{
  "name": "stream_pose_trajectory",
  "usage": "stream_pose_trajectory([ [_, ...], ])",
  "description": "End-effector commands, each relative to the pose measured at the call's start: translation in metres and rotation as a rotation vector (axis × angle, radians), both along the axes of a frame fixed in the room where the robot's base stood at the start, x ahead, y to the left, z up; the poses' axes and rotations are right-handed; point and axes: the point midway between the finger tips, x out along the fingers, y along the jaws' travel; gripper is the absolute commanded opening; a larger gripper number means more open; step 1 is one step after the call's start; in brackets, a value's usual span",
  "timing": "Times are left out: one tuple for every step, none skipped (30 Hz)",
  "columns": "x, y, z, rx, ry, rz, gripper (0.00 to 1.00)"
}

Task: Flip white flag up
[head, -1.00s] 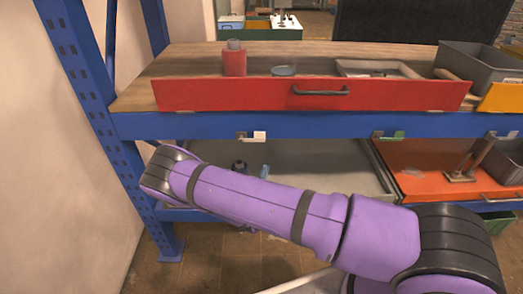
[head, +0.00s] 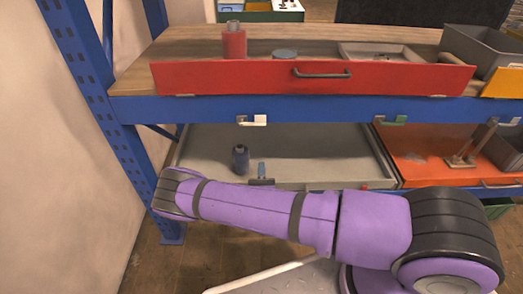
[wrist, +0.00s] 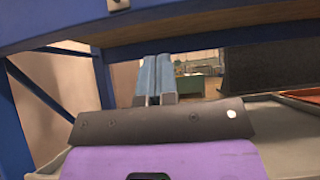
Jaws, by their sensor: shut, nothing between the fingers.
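The white flag (head: 259,119) is a small white tab beside a metal bracket on the blue shelf beam, under the red drawer front. A small pale fitting (wrist: 117,4) on the beam is cut by the top edge of the wrist view; I cannot tell if it is this flag. My gripper (head: 262,168) shows as light blue fingers behind my purple arm, below the white flag and apart from it in the picture. In the wrist view the fingers (wrist: 156,75) are side by side, shut and empty, under the blue beam.
A green flag (head: 395,119) is further right on the beam. A dark bottle (head: 240,158) stands in the grey lower drawer (head: 330,145), left of my fingers. An orange drawer (head: 425,165) is to the right. A blue upright post (head: 85,90) bounds the left.

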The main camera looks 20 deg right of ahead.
Motion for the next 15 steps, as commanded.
stream_pose_trajectory([
  [0.004, -0.002, 0.005, 0.001, -0.002, -0.001, 0.00],
  [0.007, -0.003, 0.008, 0.000, -0.002, -0.002, 0.00],
  [0.011, -0.004, 0.012, -0.001, -0.002, -0.001, 0.00],
  [0.014, -0.005, 0.016, 0.000, -0.002, -0.002, 0.00],
  [0.018, -0.006, 0.020, 0.001, -0.004, -0.002, 0.00],
  [0.023, -0.008, 0.025, 0.001, -0.002, -0.001, 0.00],
  [0.027, -0.009, 0.029, 0.000, -0.002, -0.002, 0.00],
  [0.031, -0.011, 0.033, 0.000, -0.003, -0.003, 0.00],
  [0.036, -0.012, 0.039, 0.000, -0.003, -0.001, 0.00],
  [0.040, -0.013, 0.042, 0.001, -0.003, -0.002, 0.00],
  [0.043, -0.014, 0.046, 0.001, -0.002, -0.003, 0.00],
  [0.048, -0.016, 0.052, 0.001, -0.001, -0.003, 0.00],
  [0.052, -0.017, 0.056, 0.001, -0.003, -0.002, 0.00],
  [0.056, -0.019, 0.060, 0.001, -0.004, -0.002, 0.00],
  [0.061, -0.020, 0.065, 0.001, -0.002, -0.001, 0.00],
])
